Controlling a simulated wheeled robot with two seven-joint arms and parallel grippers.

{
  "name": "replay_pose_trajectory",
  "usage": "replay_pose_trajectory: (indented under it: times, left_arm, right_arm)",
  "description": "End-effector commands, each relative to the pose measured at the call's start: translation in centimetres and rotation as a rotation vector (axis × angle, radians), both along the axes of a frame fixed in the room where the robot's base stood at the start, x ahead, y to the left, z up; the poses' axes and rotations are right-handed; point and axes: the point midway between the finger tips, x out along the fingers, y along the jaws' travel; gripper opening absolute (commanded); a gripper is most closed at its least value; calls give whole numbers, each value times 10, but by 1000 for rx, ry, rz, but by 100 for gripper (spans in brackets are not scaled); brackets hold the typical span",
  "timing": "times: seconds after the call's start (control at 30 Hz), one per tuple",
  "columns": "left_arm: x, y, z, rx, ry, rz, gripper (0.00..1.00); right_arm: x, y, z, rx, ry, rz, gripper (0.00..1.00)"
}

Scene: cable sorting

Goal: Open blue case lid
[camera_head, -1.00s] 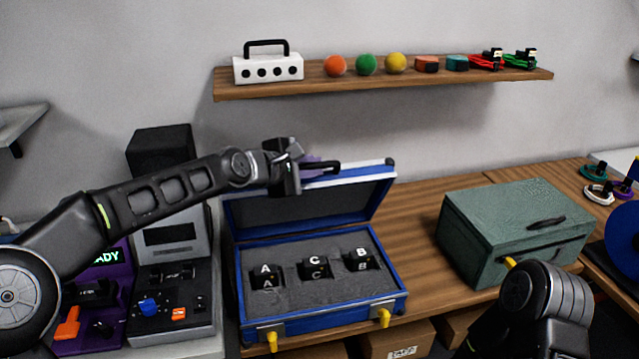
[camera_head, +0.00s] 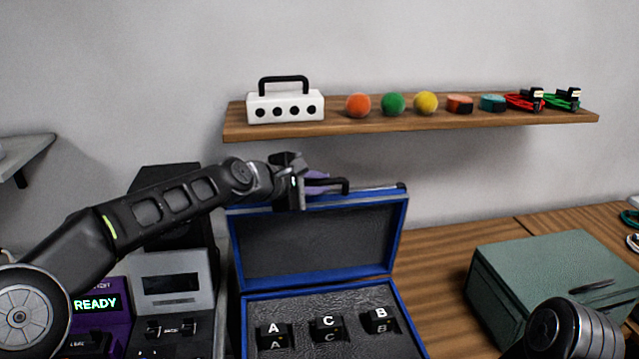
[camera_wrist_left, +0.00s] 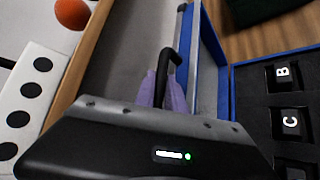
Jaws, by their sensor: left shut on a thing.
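The blue case (camera_head: 244,318) stands on the wooden table with its lid (camera_head: 315,240) raised to about upright. Its dark foam holds black blocks marked A (camera_head: 274,335), C (camera_head: 327,328) and B (camera_head: 380,320). My left gripper (camera_head: 318,184) is at the lid's top edge, its purple fingers shut on the black handle (camera_head: 343,184). The left wrist view also shows the fingers around the handle (camera_wrist_left: 167,75), with the blue lid edge beside them. My right arm shows at the lower right; its fingers are out of view.
A wall shelf (camera_head: 420,130) above the lid carries a white box (camera_head: 285,106), coloured balls and cable items. A green box (camera_head: 560,280) stands right of the case. A purple device reading READY (camera_head: 97,304) stands at left. Bare table lies between case and green box.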

Motion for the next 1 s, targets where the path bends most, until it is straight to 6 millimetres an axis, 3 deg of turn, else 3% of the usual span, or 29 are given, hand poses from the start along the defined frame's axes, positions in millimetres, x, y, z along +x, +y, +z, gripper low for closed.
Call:
replay_pose_trajectory:
  times: [0.03, 0.07, 0.3, 0.67, 1.0]
  left_arm:
    - [0, 1, -2, 0, 4, 2, 0]
    - [0, 1, -2, 0, 4, 2, 15]
    - [0, 0, -2, 1, 5, 0, 35]
    - [-3, 2, -4, 2, 8, -2, 36]
    - [-37, 30, 16, 1, -1, 6, 36]
  right_arm:
    - [0, 0, 0, 0, 0, 0, 36]
    - [0, 0, 0, 0, 0, 0, 36]
    - [0, 0, 0, 0, 0, 0, 36]
    - [0, 0, -2, 0, -1, 0, 36]
    - [3, 1, -23, 6, -8, 2, 36]
